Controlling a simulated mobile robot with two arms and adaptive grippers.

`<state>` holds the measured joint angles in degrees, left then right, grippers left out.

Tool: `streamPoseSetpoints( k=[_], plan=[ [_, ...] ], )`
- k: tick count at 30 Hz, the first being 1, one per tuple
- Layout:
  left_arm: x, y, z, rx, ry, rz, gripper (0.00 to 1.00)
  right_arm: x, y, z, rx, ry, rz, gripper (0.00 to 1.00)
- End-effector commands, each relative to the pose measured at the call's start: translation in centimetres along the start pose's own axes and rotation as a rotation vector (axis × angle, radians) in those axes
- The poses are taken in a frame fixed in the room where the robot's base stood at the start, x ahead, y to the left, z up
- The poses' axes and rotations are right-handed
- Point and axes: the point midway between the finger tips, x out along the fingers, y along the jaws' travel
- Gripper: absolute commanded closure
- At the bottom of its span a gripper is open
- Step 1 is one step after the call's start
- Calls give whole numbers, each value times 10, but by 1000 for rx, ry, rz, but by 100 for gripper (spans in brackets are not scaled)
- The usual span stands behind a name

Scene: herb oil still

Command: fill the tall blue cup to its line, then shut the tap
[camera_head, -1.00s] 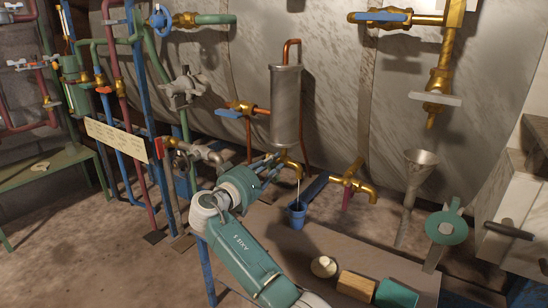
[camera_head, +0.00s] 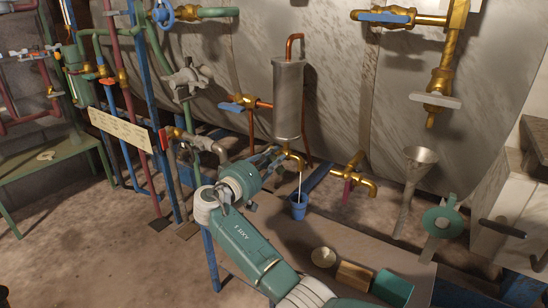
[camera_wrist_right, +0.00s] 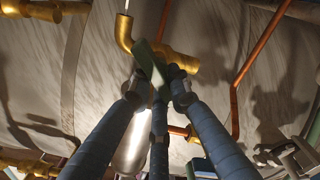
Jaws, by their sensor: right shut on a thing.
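The blue cup (camera_head: 298,208) stands upright on the bench below the brass spout (camera_head: 293,160) of the grey cylinder (camera_head: 288,100). A thin pale stream falls from the spout into the cup. The level inside and the line are too small to make out. My right gripper (camera_head: 276,157) is at the tap, just left of the spout. In the right wrist view its blue-wrapped fingers (camera_wrist_right: 158,88) are shut on a flat green tap handle (camera_wrist_right: 150,62), close to the brass spout (camera_wrist_right: 125,35). My left gripper is out of view.
A second brass tap (camera_head: 350,183) with a red handle is right of the cup. A metal funnel (camera_head: 420,157) stands farther right. A round pale dish (camera_head: 323,257), a tan block (camera_head: 355,275) and a teal block (camera_head: 392,288) lie at the bench front. Pipes crowd the left.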

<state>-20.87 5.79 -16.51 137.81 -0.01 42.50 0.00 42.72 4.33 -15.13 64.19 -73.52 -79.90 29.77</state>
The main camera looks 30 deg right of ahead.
Motion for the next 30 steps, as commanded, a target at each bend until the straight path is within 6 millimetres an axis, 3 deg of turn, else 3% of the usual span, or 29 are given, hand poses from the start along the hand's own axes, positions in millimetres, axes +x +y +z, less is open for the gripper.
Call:
streamPoseSetpoints(
  k=[5, 6, 9, 20, 30],
  plan=[
    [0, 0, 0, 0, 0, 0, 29, -1, -2, 1, -1, -1, -3, 100],
    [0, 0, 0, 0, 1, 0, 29, -1, -2, 1, -1, -1, -3, 77],
    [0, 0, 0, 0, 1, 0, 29, -1, -2, 1, -1, -1, -3, 63],
    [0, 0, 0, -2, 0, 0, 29, -6, -1, 0, 1, 1, -2, 63],
    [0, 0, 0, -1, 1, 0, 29, -72, -2, 0, 2, 1, -6, 63]
  ],
)
